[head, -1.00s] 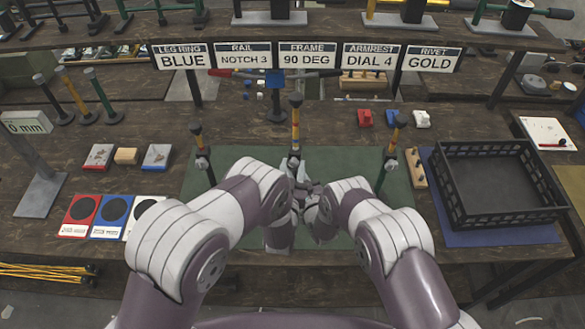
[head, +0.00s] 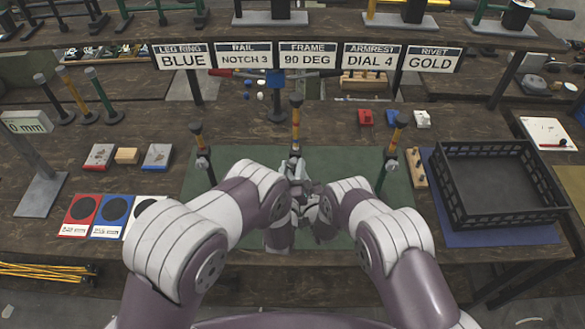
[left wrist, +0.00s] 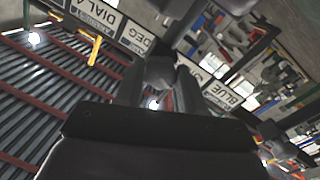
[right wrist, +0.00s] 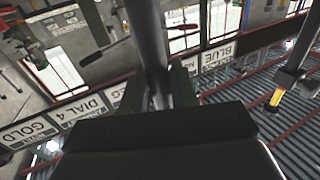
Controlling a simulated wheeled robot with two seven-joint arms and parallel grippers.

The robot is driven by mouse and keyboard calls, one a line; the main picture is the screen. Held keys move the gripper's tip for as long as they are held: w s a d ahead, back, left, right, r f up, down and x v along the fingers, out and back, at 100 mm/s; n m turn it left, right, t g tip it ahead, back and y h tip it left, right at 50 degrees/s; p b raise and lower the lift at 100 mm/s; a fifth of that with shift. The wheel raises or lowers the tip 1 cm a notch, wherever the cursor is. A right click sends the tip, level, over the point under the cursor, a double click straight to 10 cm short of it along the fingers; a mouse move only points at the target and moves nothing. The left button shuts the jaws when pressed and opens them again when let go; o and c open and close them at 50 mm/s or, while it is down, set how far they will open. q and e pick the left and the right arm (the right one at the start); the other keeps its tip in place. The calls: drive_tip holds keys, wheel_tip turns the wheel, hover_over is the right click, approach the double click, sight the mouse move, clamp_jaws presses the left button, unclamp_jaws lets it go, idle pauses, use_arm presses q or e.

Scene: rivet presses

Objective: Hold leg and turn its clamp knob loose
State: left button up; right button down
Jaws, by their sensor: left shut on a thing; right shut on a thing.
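The middle leg (head: 295,120) stands upright on the green mat (head: 340,160), with a yellow band and a dark top. My left gripper (head: 291,192) and right gripper (head: 314,203) meet low in front of it, partly hidden by my arms. In the left wrist view, my left gripper (left wrist: 158,98) is shut on a small grey rounded part, apparently the clamp knob (left wrist: 160,71). In the right wrist view, my right gripper (right wrist: 161,94) is shut around a dark upright tube, the leg (right wrist: 147,40). The head view hides the exact contact points.
Similar legs stand at left (head: 201,150) and right (head: 391,150) of the mat. A black crate (head: 447,200) is at the right. Colored ring cards (head: 80,215) lie at the left. A sign row (head: 307,57) spans the back.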

use_arm(q)
drive_tip(key=o, duration=1)
drive_tip(key=shift+o, duration=0.2)
drive_tip(key=s+a, duration=0.1)
drive_tip(key=s, duration=1.1)
drive_tip(key=shift+a, duration=0.3)
drive_tip(key=shift+w, duration=0.1)
